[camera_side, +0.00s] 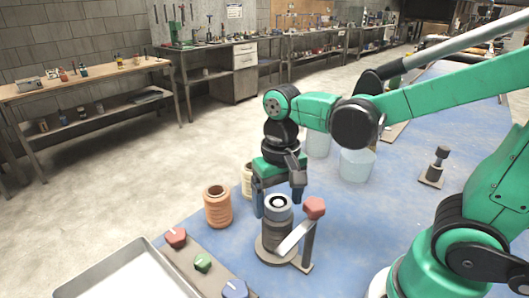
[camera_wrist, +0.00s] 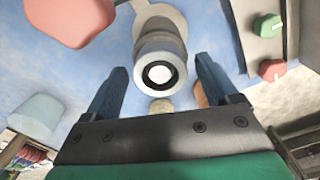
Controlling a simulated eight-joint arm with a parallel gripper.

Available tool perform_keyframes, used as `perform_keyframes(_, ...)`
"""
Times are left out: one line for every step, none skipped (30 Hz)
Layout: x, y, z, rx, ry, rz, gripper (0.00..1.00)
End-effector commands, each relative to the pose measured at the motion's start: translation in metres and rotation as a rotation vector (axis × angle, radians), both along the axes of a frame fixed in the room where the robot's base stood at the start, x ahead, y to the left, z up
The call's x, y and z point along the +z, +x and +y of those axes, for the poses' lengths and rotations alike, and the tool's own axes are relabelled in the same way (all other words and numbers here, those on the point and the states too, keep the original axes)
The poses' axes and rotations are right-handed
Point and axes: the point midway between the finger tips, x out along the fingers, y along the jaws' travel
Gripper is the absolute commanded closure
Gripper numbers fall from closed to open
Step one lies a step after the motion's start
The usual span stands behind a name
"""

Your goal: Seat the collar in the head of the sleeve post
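The sleeve post (camera_side: 277,236) stands upright as a dark cylinder on a round base. A light grey ring, apparently the collar (camera_side: 268,213), sits at its top; I cannot tell how deep it is in the head. In the wrist view the collar (camera_wrist: 160,53) shows end-on with a dark rim around a bright centre. My gripper (camera_side: 278,203) is over the post with one finger on each side of the ring. In the wrist view my gripper (camera_wrist: 161,75) is open, with gaps between both fingers and the ring.
A red knob (camera_side: 314,207) on an upright with a pale slanted arm stands close right of the post. An orange spool (camera_side: 217,208) and a cream spool (camera_side: 246,181) stand left. A knob panel (camera_side: 215,278) and metal tray (camera_side: 125,272) lie in front; translucent containers (camera_side: 357,165) stand behind.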

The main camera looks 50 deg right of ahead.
Motion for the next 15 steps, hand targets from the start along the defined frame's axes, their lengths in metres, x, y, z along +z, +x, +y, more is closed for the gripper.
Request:
perform_keyframes(0.0, 0.0, 0.0, 0.0, 0.0, 0.0, 0.13)
perform_keyframes(0.0, 0.0, 0.0, 0.0, 0.0, 0.0, 0.13)
perform_keyframes(0.0, 0.0, 0.0, 0.0, 0.0, 0.0, 0.13)
perform_keyframes(0.0, 0.0, 0.0, 0.0, 0.0, 0.0, 0.13)
perform_keyframes(0.0, 0.0, 0.0, 0.0, 0.0, 0.0, 0.13)
perform_keyframes(0.0, 0.0, 0.0, 0.0, 0.0, 0.0, 0.13)
perform_keyframes(0.0, 0.0, 0.0, 0.0, 0.0, 0.0, 0.13)
perform_keyframes(0.0, 0.0, 0.0, 0.0, 0.0, 0.0, 0.13)
perform_keyframes(0.001, 0.0, 0.0, 0.0, 0.0, 0.0, 0.13)
perform_keyframes(0.001, 0.0, 0.0, 0.0, 0.0, 0.0, 0.13)
perform_keyframes(0.002, 0.0, 0.0, 0.0, 0.0, 0.0, 0.13)
perform_keyframes(0.004, 0.0, 0.0, 0.0, 0.0, 0.0, 0.13)
perform_keyframes(0.006, 0.0, 0.0, 0.0, 0.0, 0.0, 0.13)
perform_keyframes(0.009, 0.0, 0.0, 0.0, 0.0, 0.0, 0.13)
perform_keyframes(0.013, 0.0, 0.0, 0.0, 0.0, 0.0, 0.13)
